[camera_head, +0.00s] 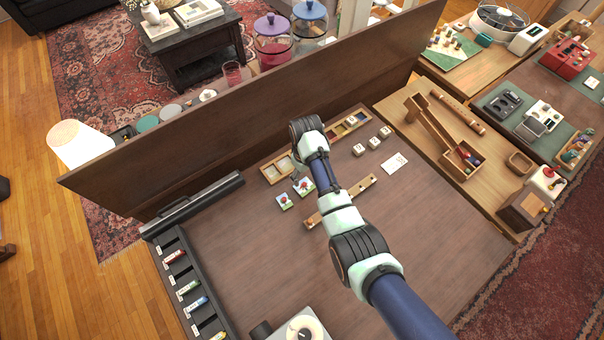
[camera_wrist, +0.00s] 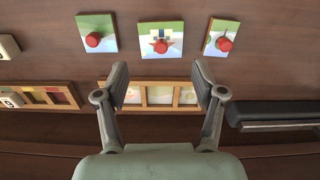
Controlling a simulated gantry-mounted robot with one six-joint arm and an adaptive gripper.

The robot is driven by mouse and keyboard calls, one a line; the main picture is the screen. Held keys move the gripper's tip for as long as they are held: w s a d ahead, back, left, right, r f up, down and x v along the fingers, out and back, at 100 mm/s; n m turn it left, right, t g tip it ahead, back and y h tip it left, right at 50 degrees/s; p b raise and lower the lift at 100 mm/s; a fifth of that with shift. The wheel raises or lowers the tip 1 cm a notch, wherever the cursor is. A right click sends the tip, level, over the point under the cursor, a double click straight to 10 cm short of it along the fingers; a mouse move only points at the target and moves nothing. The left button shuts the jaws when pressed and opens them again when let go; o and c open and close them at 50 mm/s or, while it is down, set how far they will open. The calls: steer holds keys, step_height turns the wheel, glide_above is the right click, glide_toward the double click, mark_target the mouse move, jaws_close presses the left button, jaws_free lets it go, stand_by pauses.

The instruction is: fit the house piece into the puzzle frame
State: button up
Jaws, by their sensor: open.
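My gripper (camera_wrist: 160,75) is open and empty, its two fingers apart and pointing down at the table. In the wrist view three square picture pieces with red knobs lie in a row beyond the fingertips. The middle one, seemingly the house piece (camera_wrist: 160,30), shows a building-like picture; it also shows in the head view (camera_head: 304,192). The wooden puzzle frame (camera_wrist: 160,107) lies below and between the fingers, with several light recesses and no knobbed piece visible in them. In the head view the frame (camera_head: 271,181) is partly hidden by my arm.
The other pieces (camera_wrist: 96,22) (camera_wrist: 221,25) flank the middle one. A second wooden tray (camera_wrist: 60,86) with coloured slots lies beside the frame. A black rack (camera_head: 163,262) runs along the left, and a tall brown panel (camera_head: 220,122) stands behind.

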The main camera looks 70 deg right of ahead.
mark_target(304, 183)
step_height(304, 183, down, 4)
steer(key=b, duration=0.3)
steer(key=shift+f+b, duration=0.15)
steer(key=shift+b, duration=0.15)
steer(key=shift+f+b, duration=0.9)
steer(key=shift+f, duration=0.9)
steer(key=shift+w, duration=0.1)
steer(key=shift+c, duration=0.4)
steer(key=c, duration=0.7)
steer(key=shift+r+p, duration=2.6)
steer(key=shift+p, duration=0.15)
